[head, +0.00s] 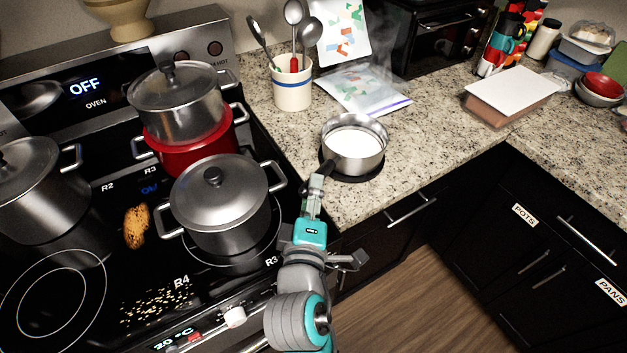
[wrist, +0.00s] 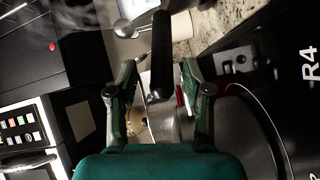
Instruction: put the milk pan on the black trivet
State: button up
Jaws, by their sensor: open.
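The milk pan (head: 354,154) is a small steel pan with white liquid in it. It stands upright on the black trivet (head: 363,176), a dark disc whose rim shows beneath it on the granite counter. Its black handle points toward my gripper (head: 316,186), which is at the handle's end. In the wrist view, my gripper (wrist: 159,72) has its two fingers apart, with the black handle (wrist: 161,50) between them and gaps on both sides. The near part of the handle is partly hidden by my gripper in the head view.
The stove on the left holds a lidded steel pot (head: 220,205), a pot stacked on a red pot (head: 190,155), and another pot (head: 38,190). A utensil crock (head: 292,90) and plastic bags (head: 362,88) are behind the pan. The counter to its right is clear.

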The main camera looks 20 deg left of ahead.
jog(key=v, duration=0.8)
jog(key=shift+s, duration=0.2)
jog(key=shift+f, duration=0.1)
jog(key=s+d+f+m+g, duration=0.1)
jog(key=s+d+f+m, duration=0.25)
jog(key=d+f, duration=0.55)
jog(key=s+d+f+m+g, duration=0.15)
jog(key=s+d+f, duration=0.35)
jog(key=d, duration=0.5)
jog(key=s+d+m+h, duration=0.5)
jog(key=s+d+m, duration=0.7)
jog(key=s, duration=0.4)
jog(key=shift+s+f+m+t, duration=0.25)
jog(key=shift+s+m+t, duration=0.1)
jog(key=shift+m, duration=0.45)
